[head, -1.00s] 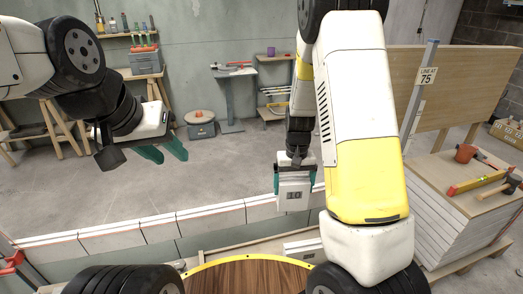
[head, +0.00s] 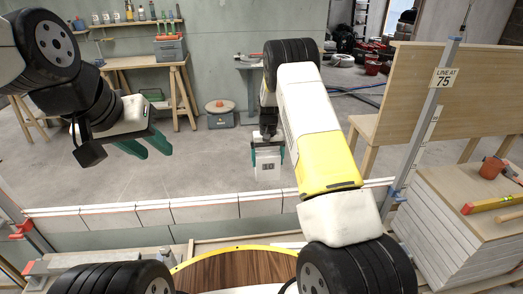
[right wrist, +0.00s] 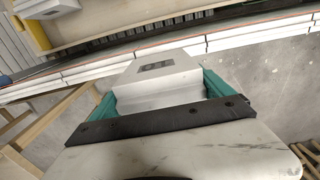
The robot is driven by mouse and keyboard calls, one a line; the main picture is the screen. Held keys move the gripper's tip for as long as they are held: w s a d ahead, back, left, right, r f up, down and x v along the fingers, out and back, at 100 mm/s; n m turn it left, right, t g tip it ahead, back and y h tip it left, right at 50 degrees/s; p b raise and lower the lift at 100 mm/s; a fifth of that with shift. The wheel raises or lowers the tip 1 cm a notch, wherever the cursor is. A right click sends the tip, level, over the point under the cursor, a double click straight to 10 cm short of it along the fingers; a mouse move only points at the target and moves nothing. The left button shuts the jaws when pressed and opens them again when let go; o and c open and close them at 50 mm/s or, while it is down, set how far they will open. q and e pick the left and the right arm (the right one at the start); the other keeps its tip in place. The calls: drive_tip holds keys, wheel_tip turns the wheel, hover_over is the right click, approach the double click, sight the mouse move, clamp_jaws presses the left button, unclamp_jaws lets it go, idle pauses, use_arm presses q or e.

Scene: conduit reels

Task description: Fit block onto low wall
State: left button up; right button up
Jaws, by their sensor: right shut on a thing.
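A pale grey block marked 10 (head: 268,172) is held in my right gripper (head: 267,155), whose green fingers close on its two sides. In the head view the block hangs upright above and beyond the low wall (head: 190,213), apart from it. The block also shows in the right wrist view (right wrist: 158,72), between the green fingers. The wall is a row of grey blocks with a white top edge and a reddish line along it. My left gripper (head: 146,144) is open and empty, in the air at the left.
A post with a sign reading LINE AT 75 (head: 441,78) stands at the wall's right end. A stack of boards (head: 445,215) with tools is at the right. A red clamp (head: 22,229) is at the left end.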

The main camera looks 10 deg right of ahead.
sight(267, 176)
drive_tip(key=shift+w+f, duration=0.1)
drive_tip(key=shift+f, duration=4.35)
drive_tip(key=shift+f, duration=0.5)
drive_tip(key=o, duration=1.8)
